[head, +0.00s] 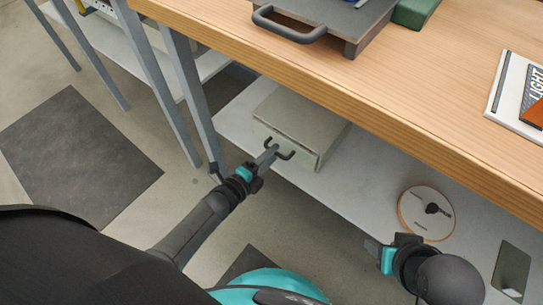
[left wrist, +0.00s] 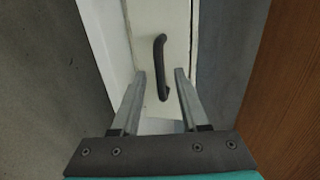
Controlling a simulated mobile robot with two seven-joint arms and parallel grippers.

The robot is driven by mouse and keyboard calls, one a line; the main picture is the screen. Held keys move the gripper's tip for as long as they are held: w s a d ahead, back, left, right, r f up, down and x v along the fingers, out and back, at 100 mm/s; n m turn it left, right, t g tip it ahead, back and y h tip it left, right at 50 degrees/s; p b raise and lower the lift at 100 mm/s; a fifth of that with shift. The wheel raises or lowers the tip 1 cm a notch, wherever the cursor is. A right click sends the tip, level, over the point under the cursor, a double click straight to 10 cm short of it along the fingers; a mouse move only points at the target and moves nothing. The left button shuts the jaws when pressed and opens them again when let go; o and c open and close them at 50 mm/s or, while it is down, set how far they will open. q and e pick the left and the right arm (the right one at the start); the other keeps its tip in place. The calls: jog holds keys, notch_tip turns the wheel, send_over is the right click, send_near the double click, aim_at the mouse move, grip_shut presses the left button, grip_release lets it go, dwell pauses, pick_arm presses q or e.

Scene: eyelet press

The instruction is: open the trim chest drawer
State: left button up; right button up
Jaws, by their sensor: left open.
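The trim chest (head: 301,127) is a pale grey-beige box on the lower shelf under the wooden bench. Its drawer front (head: 290,158) faces me and looks closed. A dark bar handle (head: 284,154) is on that front; in the left wrist view the handle (left wrist: 161,66) stands between and just ahead of my fingertips. My left gripper (head: 271,152) is open at the handle, its fingers (left wrist: 160,77) on either side of it; I cannot tell whether they touch it. My right gripper (head: 374,247) is at the lower right, away from the chest; its jaw opening is unclear.
The wooden bench top (head: 400,95) overhangs the shelf (head: 370,185). A cable or ribbon reel (head: 412,213) lies on the shelf to the right, near a dark flat piece (head: 512,268). Bench legs (head: 190,90) stand left of the chest.

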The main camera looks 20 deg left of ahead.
pick_arm(q)
jog(key=shift+w+d, duration=0.1)
jog(key=shift+w, duration=0.2)
grip_shut()
dwell(1.4)
